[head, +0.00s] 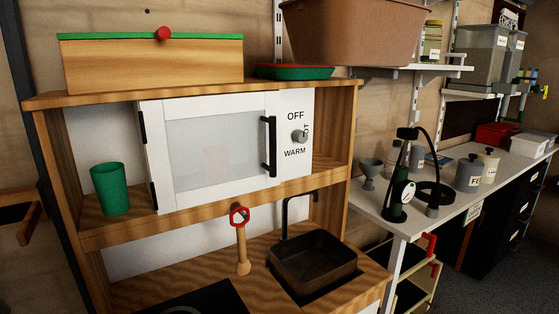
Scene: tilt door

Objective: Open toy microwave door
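The toy microwave (297,107) is white and sits on the upper shelf of a wooden play kitchen. Its door (174,119) has a white frame and a frosted window, and it looks shut. A black vertical handle (269,147) is on the door's right side. Dark hinges (142,127) show along the left edge. A grey knob (299,136) sits on the right panel between the words OFF and WARM. My gripper is not in view.
A green cup (111,188) stands left of the microwave. A red-topped wooden utensil (241,240) stands upright below the door. A dark sink basin (313,259) with a black faucet (285,213) is below right. A wooden box (150,65) and green tray (294,72) sit on top.

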